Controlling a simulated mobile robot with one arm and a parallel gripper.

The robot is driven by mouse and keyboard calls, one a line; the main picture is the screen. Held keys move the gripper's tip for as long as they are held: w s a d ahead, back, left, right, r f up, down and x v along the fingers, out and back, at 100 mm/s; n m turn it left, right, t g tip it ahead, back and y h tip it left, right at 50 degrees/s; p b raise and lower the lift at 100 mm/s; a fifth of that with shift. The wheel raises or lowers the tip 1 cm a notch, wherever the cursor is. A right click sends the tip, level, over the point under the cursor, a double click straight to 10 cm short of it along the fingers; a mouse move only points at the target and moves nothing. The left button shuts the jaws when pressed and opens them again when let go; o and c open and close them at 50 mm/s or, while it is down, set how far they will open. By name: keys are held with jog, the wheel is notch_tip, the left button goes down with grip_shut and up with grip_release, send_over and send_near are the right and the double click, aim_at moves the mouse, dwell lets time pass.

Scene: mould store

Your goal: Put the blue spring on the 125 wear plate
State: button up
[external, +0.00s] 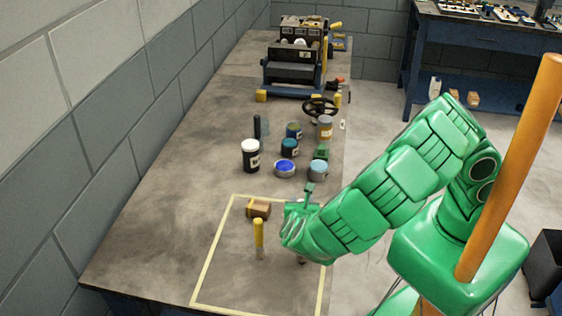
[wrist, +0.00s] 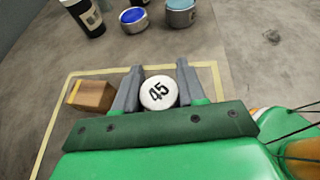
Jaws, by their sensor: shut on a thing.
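My gripper (wrist: 159,67) has its two grey fingers on either side of a white round piece (wrist: 158,93) marked "45" and is shut on it. In the external view my green hand hangs over the right side of the yellow-taped area, and the held piece is hidden there. I cannot make out a blue spring in either view. No plate marked 125 can be read in either view.
A brown box (external: 259,208) lies left of my gripper, inside the tape. A yellow-handled tool (external: 258,235) stands nearer. A blue paint tin (external: 284,168), a black-and-white cup (external: 251,155) and several other tins stand beyond the tape. A steering wheel (external: 320,107) lies farther back.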

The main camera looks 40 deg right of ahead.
jog(key=shift+f, duration=2.1)
jog(key=shift+f, duration=0.15)
jog(key=o, duration=1.1)
jog(key=shift+s+r, duration=0.1)
jog(key=shift+r, duration=0.1)
jog(key=shift+v, duration=3.7)
